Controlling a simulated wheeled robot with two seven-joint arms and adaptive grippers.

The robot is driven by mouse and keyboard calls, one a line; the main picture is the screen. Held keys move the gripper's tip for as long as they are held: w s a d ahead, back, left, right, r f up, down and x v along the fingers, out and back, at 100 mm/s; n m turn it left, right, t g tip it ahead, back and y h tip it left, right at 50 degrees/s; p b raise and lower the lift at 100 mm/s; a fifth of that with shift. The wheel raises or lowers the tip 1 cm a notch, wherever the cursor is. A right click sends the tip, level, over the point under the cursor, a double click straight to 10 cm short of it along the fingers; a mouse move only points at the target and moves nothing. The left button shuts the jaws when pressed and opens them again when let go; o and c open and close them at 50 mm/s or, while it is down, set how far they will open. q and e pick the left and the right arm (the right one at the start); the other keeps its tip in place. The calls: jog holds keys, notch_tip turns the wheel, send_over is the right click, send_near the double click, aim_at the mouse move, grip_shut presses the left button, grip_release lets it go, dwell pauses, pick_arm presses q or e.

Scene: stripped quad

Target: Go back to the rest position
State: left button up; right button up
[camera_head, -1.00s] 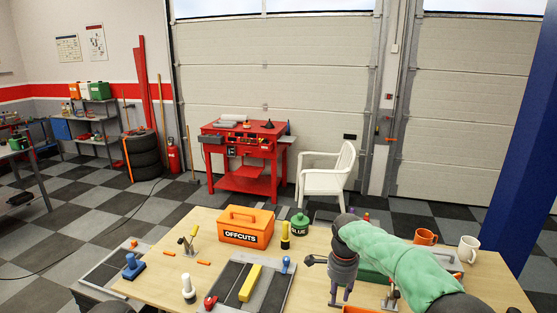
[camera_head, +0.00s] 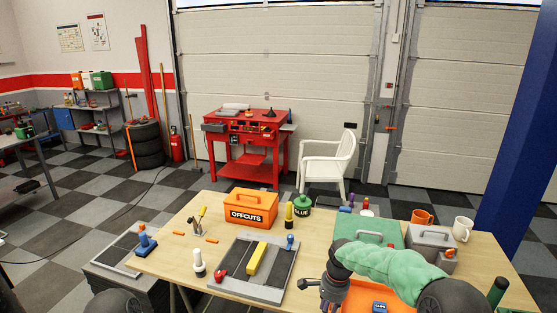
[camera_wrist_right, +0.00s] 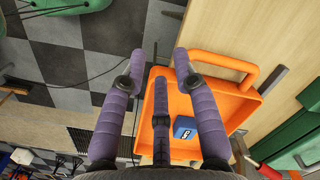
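My right arm in a green sleeve comes in from the lower right in the head view. Its dark gripper (camera_head: 324,292) is near the table's front edge, by an orange tray (camera_head: 394,296) holding a blue block (camera_head: 379,306). In the right wrist view the purple fingers of the gripper (camera_wrist_right: 159,60) are spread apart with nothing between them. The orange tray (camera_wrist_right: 185,98) with its handle and the blue block (camera_wrist_right: 185,127) lies beyond them. The gap between fingers and tray is hard to judge. My left gripper is not in view.
A white chair (camera_head: 325,170) stands behind.

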jog(key=s+a+f+n+y+b, duration=0.1)
jog(key=s+a+f+n, duration=0.15)
jog(key=s+f, duration=0.65)
jog(key=s+a+f+n+y+b, duration=0.1)
jog(key=s+a+f+n, duration=0.3)
jog(key=f, duration=0.8)
jog(key=s+f+n, duration=0.1)
jog(key=s+f, duration=0.2)
jog(key=s, duration=0.5)
jog(key=s+d+f+n, duration=0.1)
jog(key=s+f+n, duration=0.1)
jog(key=s, duration=0.7)
jog(key=shift+d+f+y, duration=0.25)
jog(key=shift+f+y, duration=0.15)
jog(key=shift+f, duration=0.1)
